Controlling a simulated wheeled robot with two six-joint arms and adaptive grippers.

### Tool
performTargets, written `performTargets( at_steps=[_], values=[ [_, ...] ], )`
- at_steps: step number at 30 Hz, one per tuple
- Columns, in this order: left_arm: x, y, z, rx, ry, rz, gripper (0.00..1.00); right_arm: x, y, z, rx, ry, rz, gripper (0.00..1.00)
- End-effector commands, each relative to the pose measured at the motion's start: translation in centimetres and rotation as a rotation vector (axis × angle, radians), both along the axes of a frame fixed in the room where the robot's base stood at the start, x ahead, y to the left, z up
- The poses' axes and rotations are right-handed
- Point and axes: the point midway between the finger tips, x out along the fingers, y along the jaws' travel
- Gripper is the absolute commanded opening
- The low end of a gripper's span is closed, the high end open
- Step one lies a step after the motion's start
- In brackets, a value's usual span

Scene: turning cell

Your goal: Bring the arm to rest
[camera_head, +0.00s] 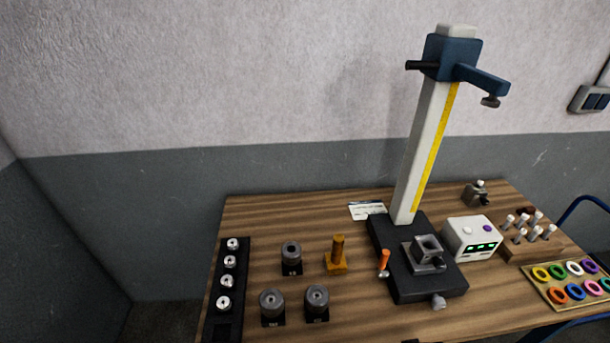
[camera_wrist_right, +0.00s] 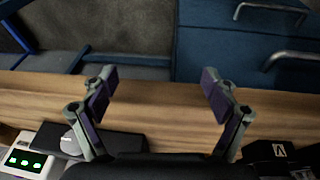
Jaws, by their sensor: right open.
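My right gripper (camera_wrist_right: 160,95) shows in the right wrist view with its two purple-padded fingers spread wide and nothing between them. It is over the front edge of the wooden table (camera_wrist_right: 160,110), with blue drawers beyond. Neither gripper can be made out in the head view. The table (camera_head: 270,215) there holds a height stand with a pale column (camera_head: 425,150), a blue head (camera_head: 452,58) and a dark base (camera_head: 400,285).
A white display box (camera_head: 472,238) stands right of the column. A black rack (camera_head: 228,280) with several metal parts lies at left. Several grey cylinders, including one (camera_head: 291,253), and an orange piece (camera_head: 337,256) stand between. Coloured rings lie on a board (camera_head: 542,290) at right.

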Motion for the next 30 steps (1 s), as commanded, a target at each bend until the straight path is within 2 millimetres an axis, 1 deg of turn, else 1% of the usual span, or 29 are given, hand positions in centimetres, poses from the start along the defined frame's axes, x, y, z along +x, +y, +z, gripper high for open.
performTargets(
  at_steps=[1,2,5,6,8,9,11,12,14,15,18,21,24,30],
  values=[
    [0.0,0.0,-0.6,0.000,-0.001,0.000,0.69,-0.2,-0.2,-2.5,0.001,0.013,-0.003,0.87],
    [0.1,0.0,-0.8,0.000,-0.001,0.000,0.69,-0.4,-0.3,-3.9,0.001,0.019,-0.004,0.87],
    [0.1,0.0,-1.7,0.000,-0.001,0.000,0.69,-1.2,-0.8,-9.4,0.002,0.038,-0.010,0.87],
    [0.1,0.0,-2.1,0.000,-0.001,0.000,0.69,-1.8,-1.0,-12.1,0.003,0.049,-0.013,0.87],
    [0.1,0.0,-2.8,0.000,-0.001,0.000,0.69,-3.2,-1.4,-16.5,0.004,0.067,-0.018,0.87],
    [0.1,0.0,-3.3,0.000,-0.001,0.000,0.69,-4.5,-1.6,-19.7,0.003,0.079,-0.021,0.87],
    [0.1,0.0,-4.1,0.000,-0.001,0.000,0.69,-6.9,-2.0,-24.2,0.005,0.097,-0.026,0.87],
    [0.1,0.0,-4.6,0.000,-0.001,0.000,0.69,-8.7,-2.2,-26.9,0.007,0.109,-0.030,0.87],
    [0.1,0.0,-5.2,0.000,-0.001,0.000,0.69,-11.6,-2.4,-30.4,0.008,0.126,-0.034,0.87],
    [0.1,0.0,-5.6,0.000,-0.001,0.000,0.69,-13.5,-2.5,-32.4,0.009,0.136,-0.037,0.87],
    [0.1,0.0,-6.3,0.000,-0.002,0.000,0.69,-17.8,-2.6,-35.7,0.012,0.156,-0.042,0.87],
    [0.2,0.0,-6.6,0.000,-0.002,0.000,0.69,-20.7,-2.6,-37.3,0.014,0.166,-0.045,0.87],
    [0.1,0.0,-6.7,0.000,-0.002,0.000,0.69,-22.1,-2.6,-37.9,0.014,0.171,-0.046,0.87],
    [0.2,0.0,-6.6,0.000,-0.002,0.000,0.69,-22.4,-2.6,-37.9,0.014,0.171,-0.046,0.87]
  ],
)
